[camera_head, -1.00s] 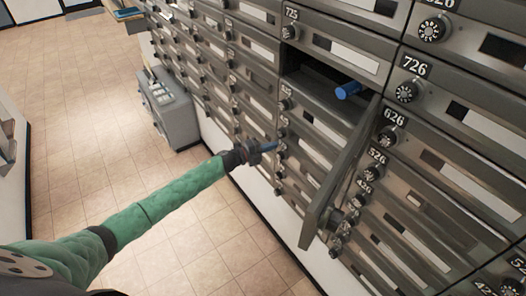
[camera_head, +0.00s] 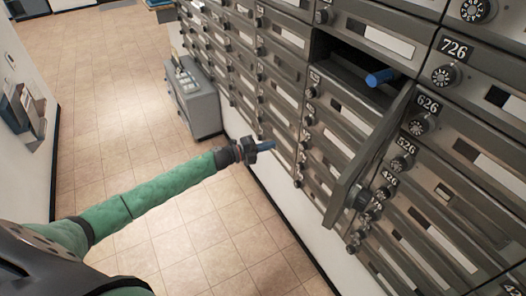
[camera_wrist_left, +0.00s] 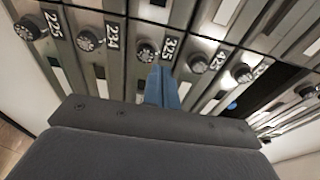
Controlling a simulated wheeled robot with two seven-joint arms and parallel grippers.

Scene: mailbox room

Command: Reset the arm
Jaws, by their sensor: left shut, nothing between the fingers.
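My left arm, in a green sleeve, reaches in from the left in the head view. Its left gripper (camera_head: 265,145) is shut and empty, in front of the lower mailbox rows, with tiled floor showing around it. In the left wrist view the shut blue fingers (camera_wrist_left: 161,86) point at mailbox fronts, overlapping them near the 325 label. My right gripper is not in view.
A grey mailbox wall (camera_head: 460,190) fills the right side. One door (camera_head: 368,165) stands open and sticks out. A blue cylinder (camera_head: 380,77) shows at the open compartment. A grey cabinet (camera_head: 194,100) stands at the wall. The tiled floor (camera_head: 120,130) is clear.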

